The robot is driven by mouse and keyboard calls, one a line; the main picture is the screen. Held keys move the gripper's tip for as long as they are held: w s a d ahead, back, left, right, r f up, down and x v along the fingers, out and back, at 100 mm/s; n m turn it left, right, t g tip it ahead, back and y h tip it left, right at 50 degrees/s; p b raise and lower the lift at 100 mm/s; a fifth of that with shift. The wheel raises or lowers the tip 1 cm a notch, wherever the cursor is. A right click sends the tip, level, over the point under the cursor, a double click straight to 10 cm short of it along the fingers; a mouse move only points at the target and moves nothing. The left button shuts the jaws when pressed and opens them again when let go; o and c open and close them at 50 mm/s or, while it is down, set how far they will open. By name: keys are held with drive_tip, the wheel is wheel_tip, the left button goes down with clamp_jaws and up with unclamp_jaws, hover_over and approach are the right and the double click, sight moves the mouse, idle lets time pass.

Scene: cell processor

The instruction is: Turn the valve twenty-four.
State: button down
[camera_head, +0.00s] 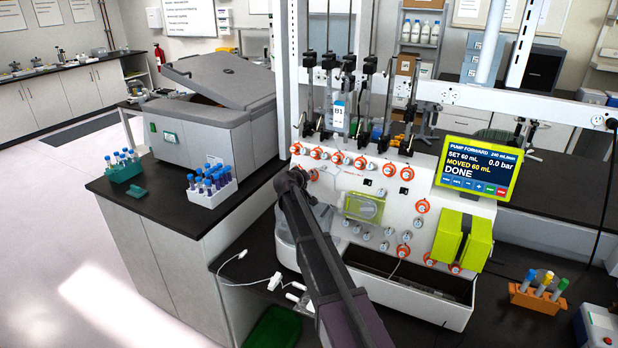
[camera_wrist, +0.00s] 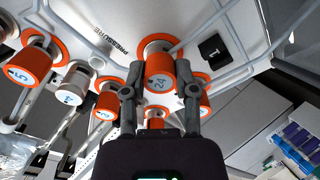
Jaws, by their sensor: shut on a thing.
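Valve twenty-four (camera_wrist: 159,72) is an orange knob marked "24" on the white panel of the cell processor (camera_head: 425,185). In the wrist view my gripper (camera_wrist: 159,92) has one finger on each side of this knob and is shut on it. In the head view my gripper (camera_head: 297,178) is at the left side of the panel, and my arm hides the valve there. Other orange knobs sit close around it, one marked "5" (camera_wrist: 28,65). A grey-white knob (camera_wrist: 73,85) stands among them.
The screen (camera_head: 478,167) reads "PUMP FORWARD", "MOVED 60 mL", "DONE". Clear tubing runs over the panel close to my fingers. A grey centrifuge (camera_head: 205,135) and a white rack of blue-capped tubes (camera_head: 212,196) stand on the left bench. An orange tube rack (camera_head: 537,299) stands at right.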

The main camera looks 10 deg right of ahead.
drive_tip(key=n, duration=0.5)
drive_tip(key=shift+n, duration=0.4)
drive_tip(key=n, duration=0.6)
drive_tip(key=shift+c, duration=2)
unclamp_jaws()
drive_tip(key=shift+m, duration=0.4)
